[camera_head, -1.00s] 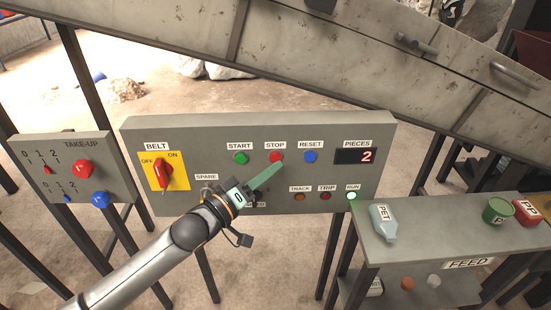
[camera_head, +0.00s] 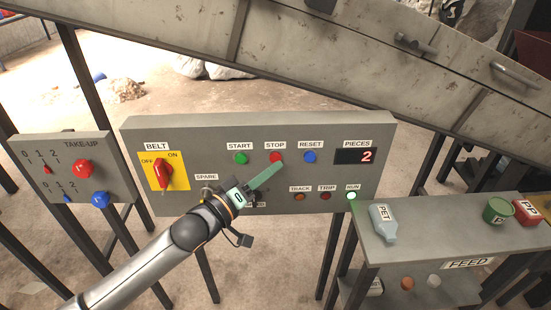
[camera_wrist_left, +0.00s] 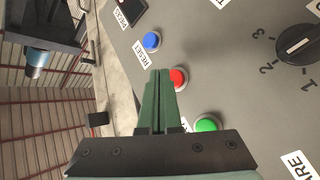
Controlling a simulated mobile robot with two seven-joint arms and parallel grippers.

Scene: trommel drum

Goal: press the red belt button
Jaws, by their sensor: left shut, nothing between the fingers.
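The red button (camera_head: 276,156) sits under the STOP label on the grey control panel (camera_head: 330,195), between the green START button (camera_head: 240,158) and the blue RESET button (camera_head: 310,157). My left gripper (camera_head: 281,167) is shut and empty, its green fingers just below the red button. In the left wrist view the shut fingertips (camera_wrist_left: 158,73) lie beside the red button (camera_wrist_left: 180,79) and overlap its edge. I cannot tell whether they touch it. My right gripper is not in view.
A red BELT switch (camera_head: 163,174) is on the panel's left. The PIECES display (camera_head: 357,157) reads 2, and the green RUN lamp (camera_head: 351,196) is lit. A take-up box (camera_head: 100,150) stands left. A FEED shelf (camera_head: 425,240) with a PET bottle (camera_head: 383,223) stands right.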

